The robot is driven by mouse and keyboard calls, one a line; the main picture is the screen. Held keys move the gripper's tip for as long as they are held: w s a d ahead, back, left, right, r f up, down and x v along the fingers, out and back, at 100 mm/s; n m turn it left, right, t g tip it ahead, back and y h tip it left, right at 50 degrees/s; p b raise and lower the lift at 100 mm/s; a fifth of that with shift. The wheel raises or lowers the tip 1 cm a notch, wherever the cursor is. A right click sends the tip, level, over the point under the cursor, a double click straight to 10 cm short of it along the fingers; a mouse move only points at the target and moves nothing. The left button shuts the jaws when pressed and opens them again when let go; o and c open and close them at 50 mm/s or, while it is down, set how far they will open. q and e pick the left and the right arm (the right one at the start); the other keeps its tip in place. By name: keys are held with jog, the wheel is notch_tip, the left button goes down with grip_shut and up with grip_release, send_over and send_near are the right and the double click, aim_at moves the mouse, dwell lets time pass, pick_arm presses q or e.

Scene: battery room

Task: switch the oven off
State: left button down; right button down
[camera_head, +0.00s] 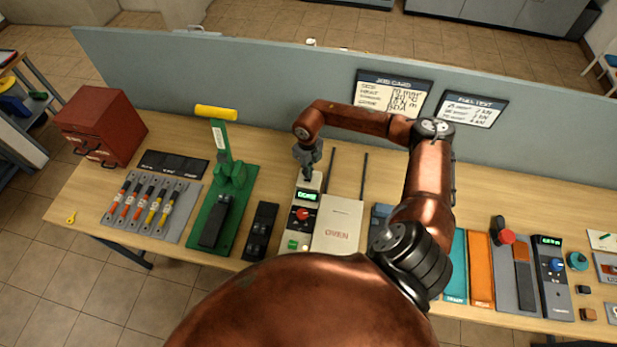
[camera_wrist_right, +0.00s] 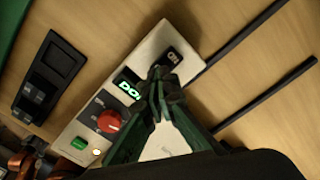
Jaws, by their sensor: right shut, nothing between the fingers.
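The oven stands on the bench in the head view, with a white lid marked OVEN (camera_head: 337,232) beside a pale control panel (camera_head: 296,233). The panel has a lit green display (camera_head: 307,195) that seems to read DONE, a red knob (camera_head: 301,214) and a green button (camera_head: 292,244). In the right wrist view the display (camera_wrist_right: 127,87), red knob (camera_wrist_right: 109,121) and green button (camera_wrist_right: 79,143) show, plus a dark switch plate (camera_wrist_right: 174,55) at the panel's end. My right gripper (camera_head: 307,174) is shut and empty over that end; its fingertips (camera_wrist_right: 158,76) partly cover the display and plate. Contact is unclear. My left gripper is out of view.
Two dark rails (camera_head: 347,176) run behind the oven. A black device (camera_head: 261,231) and a green press with a yellow handle (camera_head: 216,113) stand left. Coloured trays (camera_head: 481,270) and a panel with a blue knob (camera_head: 556,265) lie right. A grey divider (camera_head: 270,75) closes the back.

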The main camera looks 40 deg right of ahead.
jog(key=shift+f+b, duration=0.8)
jog(key=shift+f, duration=0.3)
dwell(0.4)
jog(key=shift+s, duration=0.1)
jog(key=shift+r+p, duration=0.55)
jog(key=shift+r, duration=0.3)
jog(key=shift+r+p, duration=1.35)
jog(key=shift+r, duration=1.35)
